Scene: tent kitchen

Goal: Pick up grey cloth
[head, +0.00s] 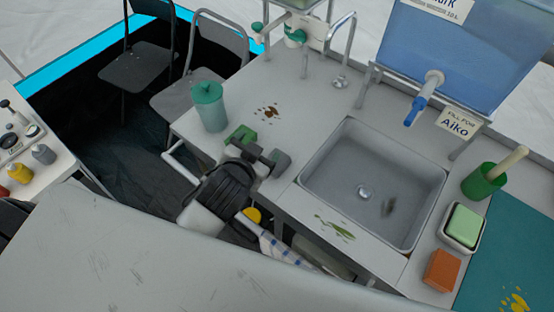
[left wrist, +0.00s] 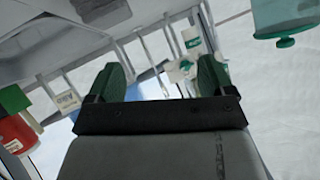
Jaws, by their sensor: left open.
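I cannot clearly make out the grey cloth in either view. A grey patch (head: 235,233) hangs below the counter's front edge, partly hidden by my left arm; I cannot tell whether it is the cloth. Beside it a blue-and-white checked cloth (head: 284,250) hangs at the counter front. My left gripper (head: 260,148) is over the counter, left of the sink, with its green-padded fingers apart and nothing visible between them. Its open fingers also show in the left wrist view (left wrist: 161,82). My right gripper is not in view.
The counter holds a sink (head: 340,180), a green-lidded jug (head: 209,107), a green sponge (head: 464,226) and an orange block (head: 442,270). A blue water tank (head: 450,60) stands behind the sink. Folding chairs (head: 200,70) are at the back left. A pale surface (head: 130,265) fills the lower left.

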